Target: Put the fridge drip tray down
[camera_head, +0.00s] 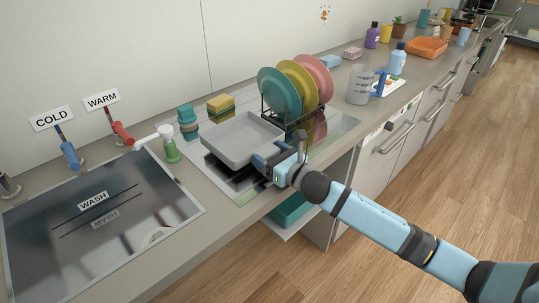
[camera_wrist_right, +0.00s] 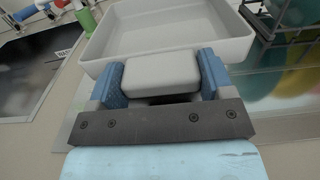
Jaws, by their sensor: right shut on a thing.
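The fridge drip tray is a shallow light grey tray (camera_head: 238,138) with a raised rim, and it looks empty. In the head view it is over the drainer area between the sink and the plate rack. It fills the top of the right wrist view (camera_wrist_right: 165,32). My right gripper (camera_head: 272,158) is shut on the tray's near-side handle (camera_wrist_right: 162,74), with one blue finger on each side of it. I cannot tell whether the tray touches the surface below. My left gripper is not in view.
A rack with teal, yellow and pink plates (camera_head: 298,82) stands just behind right of the tray. Sponges (camera_head: 221,103), a teal stack (camera_head: 187,122) and a green bottle (camera_head: 170,148) stand behind left. The dark sink (camera_head: 90,225) is at left. A clear jug (camera_head: 360,85) stands at right.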

